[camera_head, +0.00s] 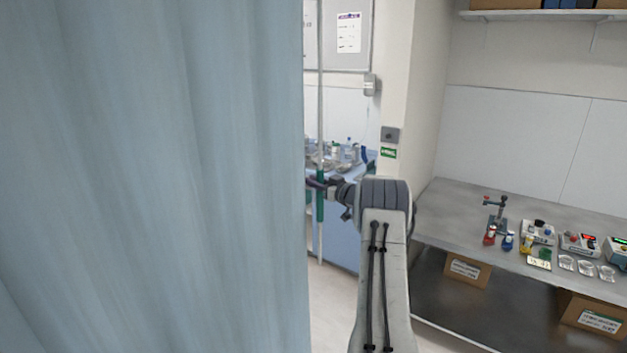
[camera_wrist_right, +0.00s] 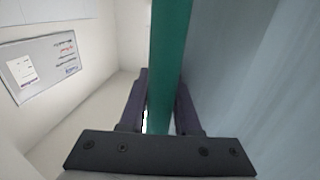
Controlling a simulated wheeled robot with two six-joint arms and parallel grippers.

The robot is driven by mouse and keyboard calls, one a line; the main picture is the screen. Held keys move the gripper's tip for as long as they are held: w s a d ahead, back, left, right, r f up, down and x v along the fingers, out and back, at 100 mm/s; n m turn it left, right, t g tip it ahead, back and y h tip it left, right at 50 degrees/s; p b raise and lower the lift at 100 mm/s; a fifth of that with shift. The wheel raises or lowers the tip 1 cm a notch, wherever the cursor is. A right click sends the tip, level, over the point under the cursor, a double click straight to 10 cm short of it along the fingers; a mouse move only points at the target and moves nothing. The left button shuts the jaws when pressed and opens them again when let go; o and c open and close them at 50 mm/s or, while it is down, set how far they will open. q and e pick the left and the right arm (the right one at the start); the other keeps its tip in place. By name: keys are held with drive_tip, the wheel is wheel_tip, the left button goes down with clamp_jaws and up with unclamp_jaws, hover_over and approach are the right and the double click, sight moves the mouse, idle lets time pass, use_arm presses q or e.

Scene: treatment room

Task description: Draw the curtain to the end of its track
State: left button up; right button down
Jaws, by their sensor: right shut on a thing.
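A blue-grey curtain (camera_head: 150,180) fills the left half of the head view and ends in a straight vertical edge near the middle. Just right of that edge hangs a thin pale wand with a green grip (camera_head: 320,205). My right gripper (camera_head: 318,185) is shut on the green grip, beside the curtain's edge. In the right wrist view the green grip (camera_wrist_right: 170,70) stands between the two dark fingers, with the curtain (camera_wrist_right: 245,80) on the right. The curtain's track is out of view. My left gripper is not in view.
A grey bench (camera_head: 465,215) with lab items stands at the right, with cardboard boxes (camera_head: 466,268) below. A blue-covered table (camera_head: 343,235) with bottles and trays stands behind the wand. A whiteboard (camera_wrist_right: 42,65) hangs on the wall.

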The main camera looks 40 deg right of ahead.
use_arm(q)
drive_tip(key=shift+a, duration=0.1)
use_arm(e)
drive_tip(key=shift+s+d+r, duration=0.15)
drive_tip(key=shift+d+r, duration=0.2)
drive_tip(key=shift+d, duration=0.1)
drive_tip(key=c, duration=0.7)
unclamp_jaws()
drive_tip(key=shift+c, duration=0.2)
drive_tip(key=shift+o, duration=0.6)
drive_tip(key=shift+d+f, duration=0.15)
drive_tip(key=shift+d, duration=0.05)
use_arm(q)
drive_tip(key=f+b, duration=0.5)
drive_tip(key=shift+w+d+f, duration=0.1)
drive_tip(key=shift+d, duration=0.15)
use_arm(e)
drive_tip(key=s, duration=1)
drive_tip(key=shift+f, duration=0.1)
